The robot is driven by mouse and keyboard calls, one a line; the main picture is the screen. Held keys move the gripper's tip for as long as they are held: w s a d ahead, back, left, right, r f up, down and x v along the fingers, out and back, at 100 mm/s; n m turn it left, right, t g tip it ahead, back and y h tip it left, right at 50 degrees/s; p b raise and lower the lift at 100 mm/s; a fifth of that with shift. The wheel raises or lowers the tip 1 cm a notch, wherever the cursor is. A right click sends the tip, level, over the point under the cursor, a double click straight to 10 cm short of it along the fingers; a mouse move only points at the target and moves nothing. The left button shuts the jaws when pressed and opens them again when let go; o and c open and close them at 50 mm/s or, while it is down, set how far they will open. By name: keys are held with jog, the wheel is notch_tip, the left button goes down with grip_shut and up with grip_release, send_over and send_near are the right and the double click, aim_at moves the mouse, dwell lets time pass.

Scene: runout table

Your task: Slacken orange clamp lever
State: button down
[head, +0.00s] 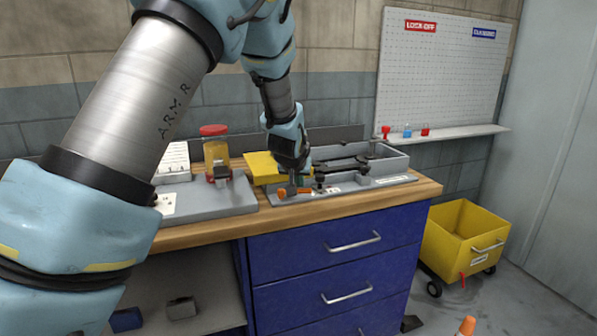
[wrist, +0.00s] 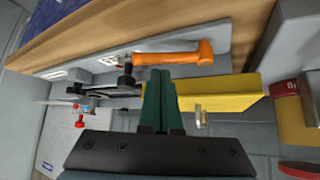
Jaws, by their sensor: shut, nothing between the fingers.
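The orange clamp lever (wrist: 175,56) lies across the upper middle of the wrist view, its thick end to the right. In the head view it shows as small orange patches (head: 304,190) at the front of the grey fixture (head: 345,187), partly behind a metal part. My gripper (wrist: 158,84) is shut and empty. Its green fingers lie side by side, with their tips just below the lever in the wrist view. I cannot tell whether they touch it. In the head view my gripper (head: 299,178) is low over the fixture, close to the lever, and its fingers are mostly hidden.
A yellow guard (wrist: 222,97) is close beside the fingers. Black clamp parts (wrist: 126,80) are on the other side. A red-lidded jar (head: 215,150) stands on the wooden bench (head: 220,231). A yellow bin (head: 462,238) is on the floor at right.

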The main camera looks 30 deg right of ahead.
jog(key=shift+x, duration=1)
jog(key=shift+a, duration=0.15)
jog(key=shift+s+a+f+m+b, duration=0.2)
jog(key=shift+s+a+m+b, duration=0.25)
jog(key=shift+b, duration=0.45)
jog(key=shift+s+r, duration=0.1)
jog(key=shift+s, duration=0.15)
